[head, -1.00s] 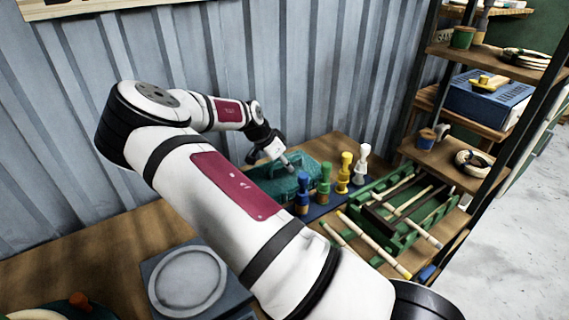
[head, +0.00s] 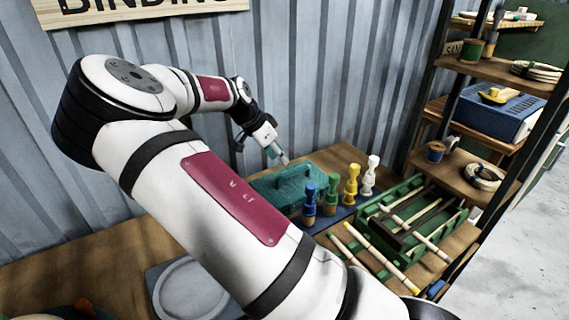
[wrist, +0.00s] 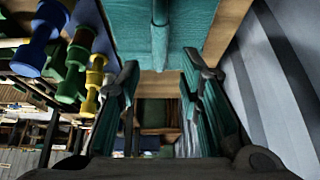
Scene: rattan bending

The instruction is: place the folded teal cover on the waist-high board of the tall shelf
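The folded teal cover (head: 298,186) lies on the wooden bench beside several coloured pegs. A raised ridge runs across it, and it fills the top of the wrist view (wrist: 195,28). My gripper (head: 280,157) is just above the cover's back edge, tilted down. In the wrist view my gripper (wrist: 163,85) has its fingers spread, with the ridge between and beyond them and a clear gap. Whether the fingers touch the cover is unclear. The tall shelf (head: 450,95) stands at the right; one board (head: 455,163) carries a coil and a spool.
Blue, green, yellow and white pegs (head: 352,186) stand right of the cover. A blue box (head: 495,112) fills a higher shelf board. The corrugated wall (head: 330,80) is close behind. Grey floor is open at far right.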

